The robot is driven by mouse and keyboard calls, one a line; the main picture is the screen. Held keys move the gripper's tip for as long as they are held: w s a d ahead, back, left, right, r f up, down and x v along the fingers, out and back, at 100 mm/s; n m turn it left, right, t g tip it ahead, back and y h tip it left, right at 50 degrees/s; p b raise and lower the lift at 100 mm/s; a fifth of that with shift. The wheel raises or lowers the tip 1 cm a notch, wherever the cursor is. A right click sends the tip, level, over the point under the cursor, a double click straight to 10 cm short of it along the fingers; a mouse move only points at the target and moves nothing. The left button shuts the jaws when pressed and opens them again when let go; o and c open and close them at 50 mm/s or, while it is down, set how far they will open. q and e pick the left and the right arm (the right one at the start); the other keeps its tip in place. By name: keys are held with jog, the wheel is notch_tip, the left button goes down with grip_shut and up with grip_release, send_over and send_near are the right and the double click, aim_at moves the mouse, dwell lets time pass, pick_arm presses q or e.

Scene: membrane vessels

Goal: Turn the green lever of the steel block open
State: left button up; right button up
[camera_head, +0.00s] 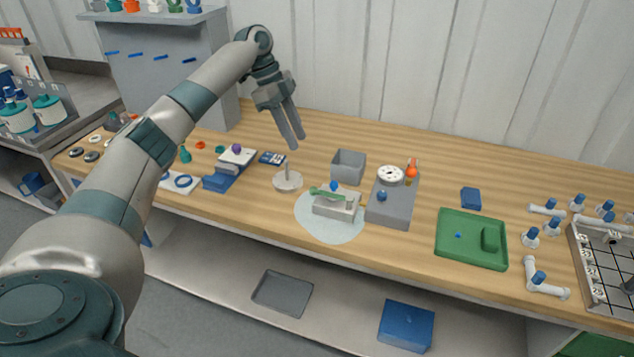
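The steel block (340,208) sits on a pale round mat (315,226) near the middle of the wooden bench. Its green lever (326,193) lies along the top of the block, with a small blue knob (334,186) beside it. My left gripper (295,142) hangs above the bench, behind and to the left of the block, apart from it. Its two fingers point down and sit close together. I cannot tell whether a narrow gap remains between them. Nothing shows between the fingers. My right gripper is not in view.
A white disc stand with a post (288,182) stands just left of the block. A grey open box (348,166) is behind it, and a grey unit with a dial gauge (392,207) is at its right. A green tray (471,258) lies farther right. The bench front is clear.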

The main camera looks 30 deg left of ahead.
aim_at(321, 191)
pick_arm(q)
jog(key=p+x, duration=0.5)
jog(key=x, duration=0.9)
jog(key=shift+d+f, duration=0.25)
jog(key=shift+w+d+f, duration=0.1)
jog(key=shift+d+f, duration=0.15)
jog(key=shift+f, duration=0.45)
grip_shut()
